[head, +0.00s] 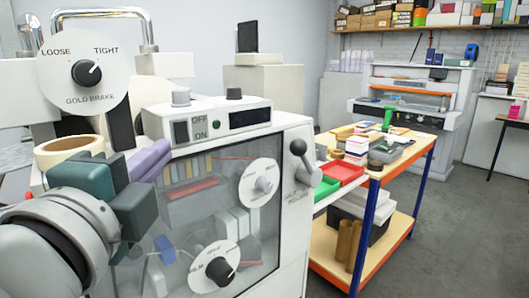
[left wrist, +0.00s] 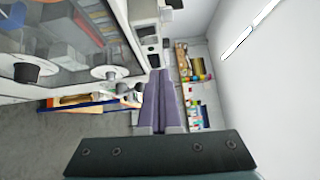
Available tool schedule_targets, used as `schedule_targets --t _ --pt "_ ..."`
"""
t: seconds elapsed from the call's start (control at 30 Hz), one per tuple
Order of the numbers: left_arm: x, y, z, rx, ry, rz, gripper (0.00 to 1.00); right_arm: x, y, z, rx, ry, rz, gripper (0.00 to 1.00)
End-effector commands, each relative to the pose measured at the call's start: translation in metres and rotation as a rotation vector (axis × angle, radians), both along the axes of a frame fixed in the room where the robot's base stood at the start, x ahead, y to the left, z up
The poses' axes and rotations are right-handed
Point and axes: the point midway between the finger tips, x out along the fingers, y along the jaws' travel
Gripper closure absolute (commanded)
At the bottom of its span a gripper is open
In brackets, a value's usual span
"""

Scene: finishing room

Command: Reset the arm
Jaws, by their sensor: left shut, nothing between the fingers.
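My left gripper (head: 152,160) shows in the head view at the left, in front of the white machine (head: 293,200). Its two purple fingers lie closed together with nothing between them. They point toward the machine's switch box (head: 200,125), and I cannot tell whether they touch it. In the left wrist view the shut fingers (left wrist: 162,76) stand in the middle, with the machine's glass front (left wrist: 70,40) at the upper left. My left arm comes in from the lower left. My right gripper is not in view.
The machine carries a gold brake dial (head: 87,73), a lever handle (head: 305,160) and a tape roll (head: 69,149). A trolley (head: 408,165) with a red tray (head: 342,172) stands to its right. Another machine (head: 420,90) is behind. Grey floor is clear at the right.

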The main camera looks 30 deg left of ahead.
Motion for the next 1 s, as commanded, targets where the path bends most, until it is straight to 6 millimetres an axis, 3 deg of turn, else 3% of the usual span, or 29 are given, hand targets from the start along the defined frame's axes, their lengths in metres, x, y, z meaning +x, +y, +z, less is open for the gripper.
schedule_targets --t 0.37,0.47,0.53,0.67,0.8,0.97,1.0 --pt "0.0 0.001 -0.001 -0.014 0.002 0.005 1.0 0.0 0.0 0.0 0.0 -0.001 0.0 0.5" --pt "-0.007 0.009 -0.012 -0.129 0.021 0.044 1.0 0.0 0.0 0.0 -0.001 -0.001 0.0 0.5" --pt "-0.017 0.017 -0.031 -0.303 0.057 0.103 1.0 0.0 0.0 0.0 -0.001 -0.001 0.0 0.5" --pt "-0.053 0.015 -0.091 -0.741 0.209 0.259 1.0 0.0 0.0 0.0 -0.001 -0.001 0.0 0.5" --pt "-0.105 -0.023 -0.145 -1.132 0.453 0.419 1.0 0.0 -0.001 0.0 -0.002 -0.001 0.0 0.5" --pt "-0.173 -0.08 -0.172 -1.41 0.782 0.574 1.0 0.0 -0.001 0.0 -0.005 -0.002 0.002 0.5" --pt "-0.176 -0.082 -0.149 -1.421 0.796 0.582 1.0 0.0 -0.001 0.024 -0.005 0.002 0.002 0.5"
